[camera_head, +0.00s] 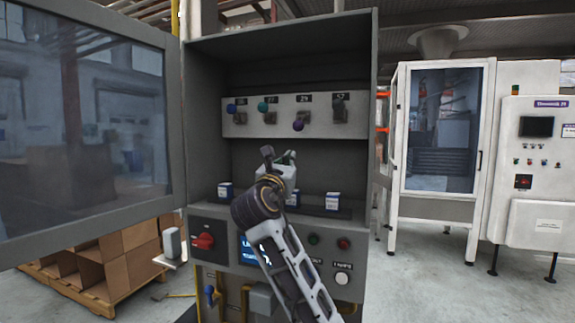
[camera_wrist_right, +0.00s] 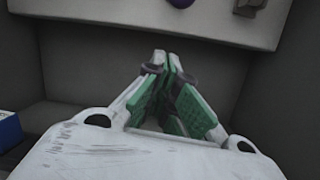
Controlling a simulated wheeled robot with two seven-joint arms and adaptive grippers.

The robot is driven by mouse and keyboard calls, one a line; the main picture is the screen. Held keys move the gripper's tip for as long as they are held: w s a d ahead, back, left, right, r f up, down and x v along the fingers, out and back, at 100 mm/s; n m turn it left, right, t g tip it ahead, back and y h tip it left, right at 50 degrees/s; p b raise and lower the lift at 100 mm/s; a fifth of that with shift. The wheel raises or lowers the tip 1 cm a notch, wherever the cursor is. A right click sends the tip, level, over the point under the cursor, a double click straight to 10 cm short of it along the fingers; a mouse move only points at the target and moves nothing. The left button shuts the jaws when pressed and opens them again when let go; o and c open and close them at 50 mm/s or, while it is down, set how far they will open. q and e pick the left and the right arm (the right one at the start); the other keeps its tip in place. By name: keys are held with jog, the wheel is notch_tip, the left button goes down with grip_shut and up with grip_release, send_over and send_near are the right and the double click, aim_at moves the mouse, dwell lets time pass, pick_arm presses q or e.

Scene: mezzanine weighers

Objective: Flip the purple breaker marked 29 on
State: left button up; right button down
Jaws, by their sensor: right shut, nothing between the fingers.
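The purple breaker (camera_head: 298,125) hangs under the label 29 on the pale breaker panel (camera_head: 283,128) inside the open grey cabinet. Its ball end sits low, below its mount, lower than the neighbouring knobs. The bottom of the purple ball also shows at the top edge of the right wrist view (camera_wrist_right: 181,3). My right gripper (camera_head: 290,155) is inside the cabinet, below the purple breaker and apart from it. In the right wrist view its green-padded fingers (camera_wrist_right: 168,58) are together with nothing between them. My left gripper is not in view.
Blue (camera_head: 231,108), teal (camera_head: 262,106) and grey (camera_head: 339,108) breakers share the panel. Small boxes (camera_head: 332,201) stand on the cabinet's ledge. The glazed cabinet door (camera_head: 177,120) stands open at left. A red rotary switch (camera_head: 203,241) is on the front below.

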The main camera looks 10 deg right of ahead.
aim_at(299, 124)
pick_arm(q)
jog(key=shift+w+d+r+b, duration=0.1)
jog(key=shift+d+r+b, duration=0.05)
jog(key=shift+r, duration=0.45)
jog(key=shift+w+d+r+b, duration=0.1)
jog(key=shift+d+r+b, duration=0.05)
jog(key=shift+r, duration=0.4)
pick_arm(e)
jog(key=w+d+r, duration=0.3)
jog(key=r, duration=0.2)
jog(key=shift+w, duration=0.4)
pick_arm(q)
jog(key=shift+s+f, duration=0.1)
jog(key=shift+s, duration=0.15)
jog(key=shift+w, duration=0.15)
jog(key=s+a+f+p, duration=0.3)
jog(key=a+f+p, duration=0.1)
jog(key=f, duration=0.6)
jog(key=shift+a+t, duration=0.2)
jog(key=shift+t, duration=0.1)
pick_arm(e)
jog(key=shift+s+a+r+g+y, duration=0.3)
jog(key=shift+s+r+g+y, duration=0.1)
jog(key=shift+g, duration=0.2)
